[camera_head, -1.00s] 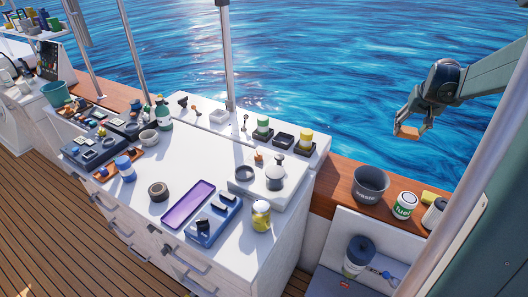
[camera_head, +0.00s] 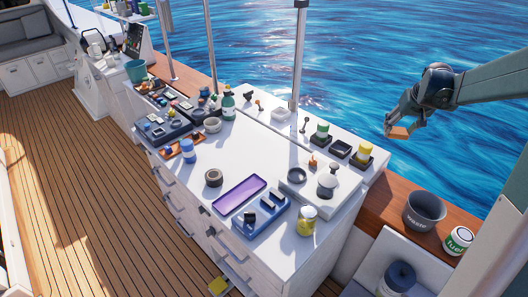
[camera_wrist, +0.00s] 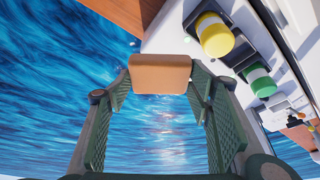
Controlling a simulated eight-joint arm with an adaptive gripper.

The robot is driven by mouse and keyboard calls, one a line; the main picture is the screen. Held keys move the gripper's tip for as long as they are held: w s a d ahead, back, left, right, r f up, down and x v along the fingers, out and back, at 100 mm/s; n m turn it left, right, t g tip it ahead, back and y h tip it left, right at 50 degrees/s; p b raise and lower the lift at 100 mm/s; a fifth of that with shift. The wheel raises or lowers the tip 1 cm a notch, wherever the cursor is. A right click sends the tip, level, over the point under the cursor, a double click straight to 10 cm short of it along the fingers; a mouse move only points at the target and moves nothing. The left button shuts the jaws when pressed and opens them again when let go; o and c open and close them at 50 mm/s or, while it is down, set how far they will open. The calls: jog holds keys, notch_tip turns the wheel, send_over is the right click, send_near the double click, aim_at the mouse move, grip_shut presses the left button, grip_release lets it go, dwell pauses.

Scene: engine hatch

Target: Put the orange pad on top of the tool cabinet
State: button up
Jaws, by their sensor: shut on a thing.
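The orange pad (camera_head: 398,132) is a small flat block held between the fingertips of my gripper (camera_head: 392,130), at the upper right of the head view. In the wrist view the pad (camera_wrist: 160,74) sits across the tips of both green ribbed fingers, with water behind it. My gripper is shut on it, above the water beyond the cabinet's right side. The white tool cabinet (camera_head: 200,219) stands in the middle of the head view, with drawers on its front. Its top holds many items, with a bare white patch (camera_head: 240,150) near the middle.
On the cabinet top are a purple tray (camera_head: 240,194), a dark ring (camera_head: 214,177), a blue bottle (camera_head: 188,150) and a yellow-lidded jar (camera_head: 306,221). Yellow (camera_head: 364,151) and green (camera_head: 322,131) containers stand at its back right.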

jog(key=w+a+n+y+p, duration=0.1)
jog(key=w+a+n+p, duration=0.3)
jog(key=a, duration=1.4)
jog(key=w+a+n+y, duration=0.15)
jog(key=w+a, duration=0.45)
jog(key=a, duration=1.2)
jog(key=s+a+n+g+y+p, duration=0.1)
jog(key=s+a+n, duration=0.15)
jog(key=a, duration=1.45)
jog(key=s+a+n+y+p, duration=0.1)
jog(key=s+a+n+p, duration=0.15)
jog(key=a, duration=1.45)
jog(key=shift+n+h, duration=0.25)
jog(key=shift+w+d+f+b, duration=0.1)
jog(key=shift+d+f+b, duration=0.1)
jog(key=shift+f, duration=1.15)
jog(key=shift+w+d+f+b, duration=0.1)
jog(key=shift+f+b, duration=0.05)
jog(key=shift+f, duration=1.2)
jog(key=shift+f, duration=3.1)
jog(key=shift+f, duration=0.1)
